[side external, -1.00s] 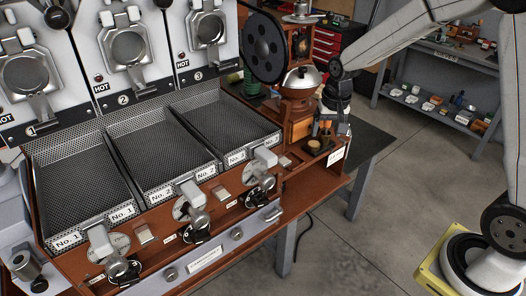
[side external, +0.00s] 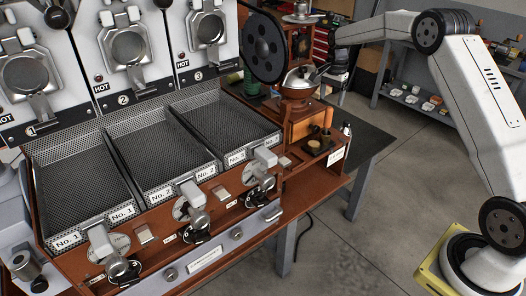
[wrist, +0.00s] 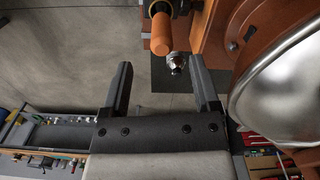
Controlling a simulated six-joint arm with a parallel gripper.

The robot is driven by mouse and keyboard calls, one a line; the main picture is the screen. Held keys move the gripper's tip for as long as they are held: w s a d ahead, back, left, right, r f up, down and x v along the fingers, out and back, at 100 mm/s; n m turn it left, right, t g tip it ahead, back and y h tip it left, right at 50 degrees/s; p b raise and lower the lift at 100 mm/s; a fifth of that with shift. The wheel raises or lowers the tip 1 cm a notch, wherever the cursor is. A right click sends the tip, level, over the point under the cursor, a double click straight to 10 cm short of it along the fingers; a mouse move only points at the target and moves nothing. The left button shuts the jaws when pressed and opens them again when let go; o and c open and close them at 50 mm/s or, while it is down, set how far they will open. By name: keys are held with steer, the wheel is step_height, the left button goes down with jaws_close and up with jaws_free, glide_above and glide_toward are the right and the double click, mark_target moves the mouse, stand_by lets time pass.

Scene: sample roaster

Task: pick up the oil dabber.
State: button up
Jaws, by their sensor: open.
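The oil dabber is not clearly told apart at this size. The wrist view shows an orange wooden handle (wrist: 160,34) and a small silver piece with a dark tip (wrist: 177,63) ahead of the fingers. My gripper (wrist: 163,82) is open, its two dark fingers apart with nothing between them. In the side view it is behind the silver dome, its fingers partly hidden.
The silver dome (side external: 302,77) and its orange-brown housing (wrist: 244,28) stand close to my gripper; the dome fills the wrist view's right side. Grey table (side external: 372,146) and open floor lie to the right.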

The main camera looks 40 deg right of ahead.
mark_target(327, 127)
steer(key=shift+d, duration=0.15)
steer(key=shift+f, duration=0.1)
steer(key=shift+f, duration=1.25)
steer(key=shift+f, duration=0.1)
steer(key=shift+w+f, duration=0.1)
steer(key=shift+f, duration=2.35)
jaws_close()
